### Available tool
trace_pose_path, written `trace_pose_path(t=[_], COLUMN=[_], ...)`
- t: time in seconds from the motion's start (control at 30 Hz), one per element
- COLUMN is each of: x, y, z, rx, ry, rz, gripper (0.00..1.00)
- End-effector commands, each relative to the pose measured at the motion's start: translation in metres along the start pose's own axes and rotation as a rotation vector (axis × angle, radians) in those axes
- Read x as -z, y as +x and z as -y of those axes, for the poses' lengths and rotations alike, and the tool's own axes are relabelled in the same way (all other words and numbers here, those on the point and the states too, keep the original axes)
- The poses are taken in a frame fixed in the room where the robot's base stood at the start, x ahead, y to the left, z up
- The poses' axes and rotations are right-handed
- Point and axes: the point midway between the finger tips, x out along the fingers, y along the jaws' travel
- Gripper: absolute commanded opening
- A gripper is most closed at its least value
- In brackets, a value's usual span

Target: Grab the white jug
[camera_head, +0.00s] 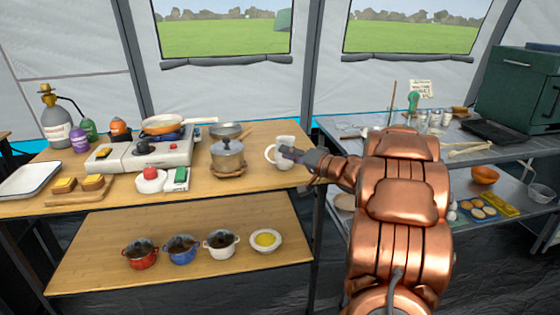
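The white jug (283,146) stands upright near the right end of the wooden table's top, its handle on the left side. My copper arm reaches in from the lower right. My gripper (292,153) is at the jug's right front, overlapping it in the picture. The fingers are small and dark here, and the lower right part of the jug is partly hidden behind them. I cannot tell whether they touch the jug or how far apart they are.
A lidded pot (228,157) stands just left of the jug, with a pan (229,130) behind. A camp stove (150,152) is further left. A metal table (345,127) with utensils and jars stands right, across a narrow gap. The wooden table's front right top is clear.

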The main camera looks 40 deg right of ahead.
Motion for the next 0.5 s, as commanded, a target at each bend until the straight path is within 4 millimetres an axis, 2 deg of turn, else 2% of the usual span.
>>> trace_pose_path(t=[0.17,0.5], x=[-0.005,-0.005], y=[-0.006,0.021], z=[-0.004,-0.004], rx=[0.041,0.041], ry=[0.042,0.046], rz=[0.020,0.020], gripper=[0.18,0.18])
